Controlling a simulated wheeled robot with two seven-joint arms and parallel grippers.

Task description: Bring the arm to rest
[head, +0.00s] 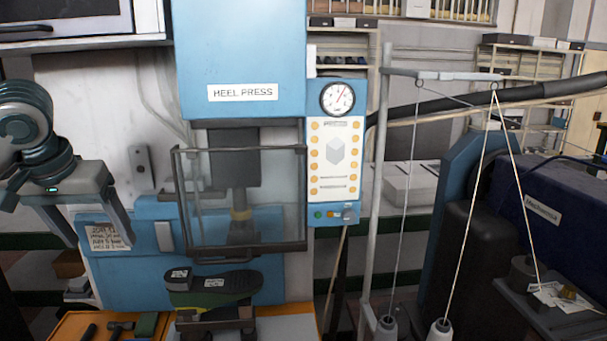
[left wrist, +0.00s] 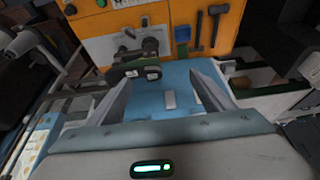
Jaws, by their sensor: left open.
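My left gripper (head: 100,243) hangs at the left of the head view, in front of the blue press body. Its two fingers are spread wide with nothing between them. In the left wrist view the same open fingers (left wrist: 158,80) reach over a blue surface. A dark shoe last with a green side (head: 215,290) rests on a stand below the heel press (head: 240,60), to the right of the gripper and apart from it. What seems to be the last also shows in the left wrist view (left wrist: 138,70). My right gripper is not in view.
The press has a clear guard (head: 240,200) and a control panel with a dial (head: 338,98). An orange board (left wrist: 195,20) carries hammers and other tools. To the right stand a thread frame with cones (head: 440,329) and a dark blue machine (head: 550,205).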

